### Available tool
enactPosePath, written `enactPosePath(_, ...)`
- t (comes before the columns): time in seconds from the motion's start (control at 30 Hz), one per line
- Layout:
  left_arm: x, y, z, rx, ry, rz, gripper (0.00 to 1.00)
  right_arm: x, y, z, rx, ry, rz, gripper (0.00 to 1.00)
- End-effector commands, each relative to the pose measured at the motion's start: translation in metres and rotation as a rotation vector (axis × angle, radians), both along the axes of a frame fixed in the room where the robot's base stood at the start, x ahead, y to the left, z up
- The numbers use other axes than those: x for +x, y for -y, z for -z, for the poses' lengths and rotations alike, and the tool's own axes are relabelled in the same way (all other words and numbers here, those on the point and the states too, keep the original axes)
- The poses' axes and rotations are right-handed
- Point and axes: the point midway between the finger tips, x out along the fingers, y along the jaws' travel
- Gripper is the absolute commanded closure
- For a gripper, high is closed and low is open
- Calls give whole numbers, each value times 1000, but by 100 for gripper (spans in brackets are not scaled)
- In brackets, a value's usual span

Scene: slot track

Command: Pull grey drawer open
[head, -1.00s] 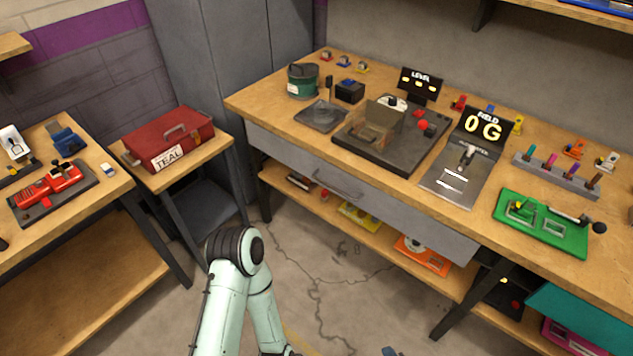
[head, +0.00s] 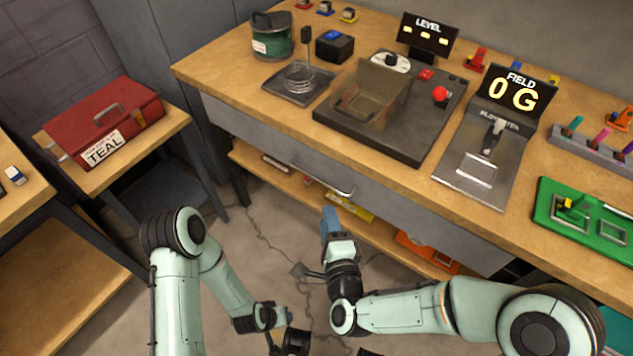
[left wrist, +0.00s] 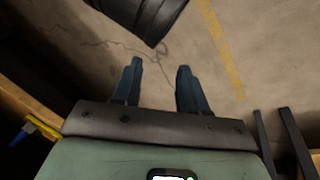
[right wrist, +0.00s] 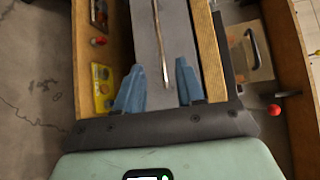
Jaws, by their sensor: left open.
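The grey drawer (head: 400,212) sits under the front edge of the workbench. Its front looks flush, and its metal bar handle (head: 322,182) faces the floor side. My right gripper (head: 328,215) is just in front of and below the handle, pointing at it. In the right wrist view its fingers (right wrist: 160,65) are apart, with the handle (right wrist: 160,45) lined up between them and ahead of the tips. No contact shows. My left gripper's fingers (left wrist: 158,66) are apart and empty over bare floor, away from the drawer; in the head view it is low and partly cut off.
The bench top (head: 225,75) holds a green canister (head: 271,38), a dark fixture (head: 395,130) and a field meter (head: 510,95). A lower shelf (head: 262,165) with several items runs beneath the drawer. A red toolbox (head: 105,115) stands on a side table at left. Floor before the drawer is open.

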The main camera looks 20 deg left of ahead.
Motion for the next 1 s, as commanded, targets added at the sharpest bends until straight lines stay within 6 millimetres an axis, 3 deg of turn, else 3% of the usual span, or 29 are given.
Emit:
enactPosePath(0.3,12,-7,9,16,31,-13,57,61,-29,12,0,0,1,62)
enactPosePath(0.5,12,-9,15,21,29,-17,57,89,-42,16,-2,0,1,62)
enactPosePath(0.7,8,-9,18,19,14,-17,57,101,-48,17,-3,-1,0,62)
enactPosePath(0.97,7,-10,18,19,11,-18,57,102,-48,17,-3,-1,-1,62)
enactPosePath(1.0,7,-10,18,19,11,-18,57,102,-48,17,-3,-1,-1,68)
